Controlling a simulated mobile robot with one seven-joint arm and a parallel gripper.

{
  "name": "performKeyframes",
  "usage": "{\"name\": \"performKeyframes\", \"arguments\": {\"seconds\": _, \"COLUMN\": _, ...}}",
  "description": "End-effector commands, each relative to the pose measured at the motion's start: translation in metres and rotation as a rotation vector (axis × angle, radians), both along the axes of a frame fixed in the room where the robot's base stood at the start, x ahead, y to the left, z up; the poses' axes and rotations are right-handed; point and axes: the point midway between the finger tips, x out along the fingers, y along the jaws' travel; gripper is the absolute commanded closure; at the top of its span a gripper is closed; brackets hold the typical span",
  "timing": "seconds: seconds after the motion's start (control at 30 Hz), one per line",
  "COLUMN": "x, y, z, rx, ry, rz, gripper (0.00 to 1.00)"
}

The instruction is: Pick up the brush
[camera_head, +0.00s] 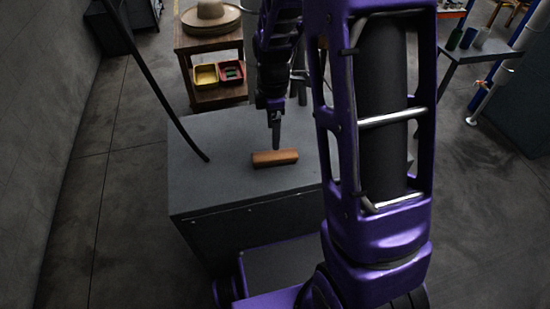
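The brush (275,158) is a small orange-brown wooden block lying flat on the grey top of a cabinet (205,185). My gripper (276,146) points straight down just above and behind the brush, with its tip at or very near the brush's upper edge. Only a narrow dark finger shape shows, seen edge-on. I cannot tell whether the fingers touch the brush or how far apart they are. The brush's bristles do not show.
A dark curved rod (160,90) comes down to the left part of the cabinet top. Behind stands a wooden shelf (180,44) with a straw hat (210,14), a yellow tray (205,75) and a red tray (231,72). A grey table (478,50) with bottles stands at right.

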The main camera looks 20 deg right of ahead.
Motion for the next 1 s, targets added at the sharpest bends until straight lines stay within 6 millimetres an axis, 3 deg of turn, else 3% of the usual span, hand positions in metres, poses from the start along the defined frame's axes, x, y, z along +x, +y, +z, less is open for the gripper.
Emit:
{"name": "performKeyframes", "arguments": {"seconds": 0.1, "x": -0.001, "y": 0.000, "z": -0.023, "rx": -0.001, "ry": 0.003, "rz": 0.000, "gripper": 0.15}}
{"name": "performKeyframes", "arguments": {"seconds": 0.37, "x": 0.000, "y": -0.001, "z": -0.042, "rx": -0.001, "ry": 0.001, "rz": 0.000, "gripper": 0.15}}
{"name": "performKeyframes", "arguments": {"seconds": 0.67, "x": 0.000, "y": -0.004, "z": -0.084, "rx": -0.001, "ry": 0.001, "rz": 0.000, "gripper": 0.15}}
{"name": "performKeyframes", "arguments": {"seconds": 0.97, "x": 0.001, "y": -0.004, "z": -0.090, "rx": -0.001, "ry": -0.003, "rz": -0.001, "gripper": 0.15}}
{"name": "performKeyframes", "arguments": {"seconds": 1.0, "x": 0.001, "y": -0.003, "z": -0.090, "rx": -0.001, "ry": -0.003, "rz": -0.001, "gripper": 0.19}}
